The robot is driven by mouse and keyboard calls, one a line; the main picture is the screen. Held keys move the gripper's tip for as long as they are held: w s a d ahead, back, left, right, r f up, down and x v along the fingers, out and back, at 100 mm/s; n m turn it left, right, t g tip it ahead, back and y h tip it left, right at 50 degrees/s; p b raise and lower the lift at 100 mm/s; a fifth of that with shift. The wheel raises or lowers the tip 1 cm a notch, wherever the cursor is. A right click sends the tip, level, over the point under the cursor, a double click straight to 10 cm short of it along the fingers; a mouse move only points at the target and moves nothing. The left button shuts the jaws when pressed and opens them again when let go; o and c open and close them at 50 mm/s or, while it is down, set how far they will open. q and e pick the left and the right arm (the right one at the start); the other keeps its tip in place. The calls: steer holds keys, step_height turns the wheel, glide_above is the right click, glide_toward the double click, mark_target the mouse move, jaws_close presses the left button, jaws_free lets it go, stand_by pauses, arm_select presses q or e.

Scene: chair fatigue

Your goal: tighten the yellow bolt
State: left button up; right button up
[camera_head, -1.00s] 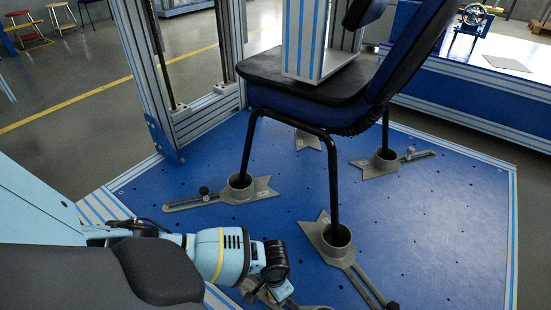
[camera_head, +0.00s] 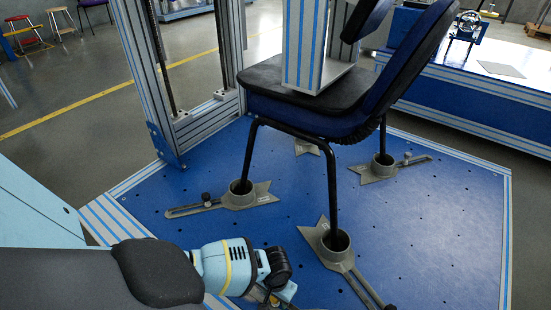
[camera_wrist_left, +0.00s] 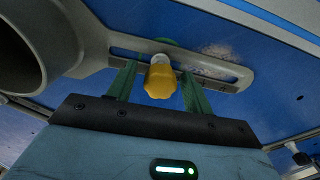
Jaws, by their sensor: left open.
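The yellow bolt (camera_wrist_left: 159,78) stands in the slot of a grey metal bracket (camera_wrist_left: 215,68) in the left wrist view. My left gripper (camera_wrist_left: 160,72) is open, with one green finger on each side of the bolt. Gaps show between the bolt and both fingers, so it is not gripped. My right gripper is in neither view.
A blue chair (camera_head: 300,105) stands on a blue perforated platform (camera_head: 430,230), its legs in grey cups. Another slotted bracket (camera_head: 225,198) lies just beyond my left wrist. A striped frame column (camera_head: 165,90) rises behind. The platform's right side is fairly clear.

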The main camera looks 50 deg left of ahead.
arm_select(q)
steer(key=shift+r+n+p, duration=0.1)
steer(key=shift+n+p, duration=0.25)
steer(key=shift+n, duration=0.05)
steer(key=shift+d+n+p, duration=0.1)
steer(key=shift+n+p, duration=0.4)
steer(key=shift+n, duration=1)
